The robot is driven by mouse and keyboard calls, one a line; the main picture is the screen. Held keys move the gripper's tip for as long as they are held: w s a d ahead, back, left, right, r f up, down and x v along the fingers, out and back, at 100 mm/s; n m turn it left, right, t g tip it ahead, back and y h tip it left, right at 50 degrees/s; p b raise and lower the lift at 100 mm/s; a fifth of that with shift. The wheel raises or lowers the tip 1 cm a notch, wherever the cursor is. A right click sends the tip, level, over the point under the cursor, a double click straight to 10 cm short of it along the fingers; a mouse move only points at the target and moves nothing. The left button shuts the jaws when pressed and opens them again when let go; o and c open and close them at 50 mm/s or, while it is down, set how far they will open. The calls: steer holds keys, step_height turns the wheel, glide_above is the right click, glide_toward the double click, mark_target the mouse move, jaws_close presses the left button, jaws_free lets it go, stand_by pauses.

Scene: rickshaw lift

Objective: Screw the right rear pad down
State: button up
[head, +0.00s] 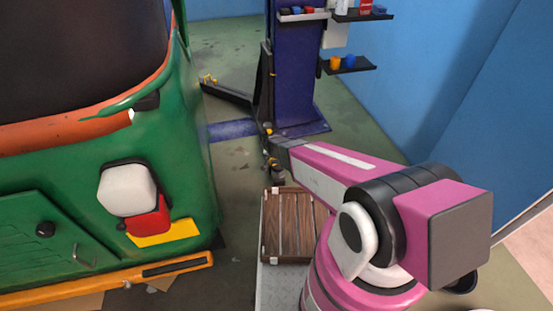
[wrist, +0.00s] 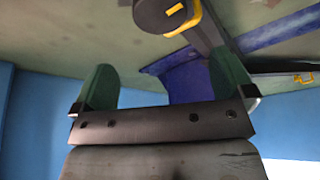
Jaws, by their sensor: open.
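My gripper (wrist: 163,84) is open in the wrist view, its two green-padded fingers spread wide with nothing between them. A round dark pad (wrist: 150,16) with a yellow tab sits on a lift arm (wrist: 211,28) at the top of the wrist view, past the fingertips and apart from them. In the head view the end of my pink arm reaches toward the foot of the blue lift column (head: 290,85). Small dark and yellow parts are there, too small to tell pad from gripper. The pad's height on its screw cannot be told.
The green rickshaw (head: 180,175) fills the left of the head view. Another lift arm (head: 226,92) with a yellow-marked end reaches toward it. A wooden slatted crate (head: 286,243) stands below my arm. Shelves (head: 347,67) hold small items on the column. Blue walls close the right.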

mark_target(278, 164)
steer(key=w+n, duration=0.1)
steer(key=w+f+n+g, duration=0.1)
steer(key=n, duration=0.1)
steer(key=w+f+n+g+h, duration=0.1)
steer(key=n, duration=0.1)
steer(key=shift+w+a, duration=0.1)
steer(key=shift+a, duration=0.2)
steer(key=shift+w+a+n+g, duration=0.1)
steer(key=shift+w+n+g, duration=0.25)
steer(key=shift+n+g, duration=0.45)
steer(key=n, duration=0.1)
steer(key=w+n, duration=0.1)
steer(key=n+g+h, duration=0.1)
steer(key=n, duration=0.1)
steer(key=shift+w+a, duration=0.2)
steer(key=shift+a, duration=0.1)
steer(key=d+f+n, duration=0.1)
steer(key=f, duration=0.2)
steer(key=s+f+n+g, duration=0.1)
steer(key=f, duration=0.2)
steer(key=d+f+n+g, duration=0.1)
steer(key=f+n, duration=0.1)
steer(key=f, duration=0.1)
steer(key=shift+s+d+f, duration=0.15)
steer(key=shift+d, duration=0.15)
steer(key=c, duration=0.8)
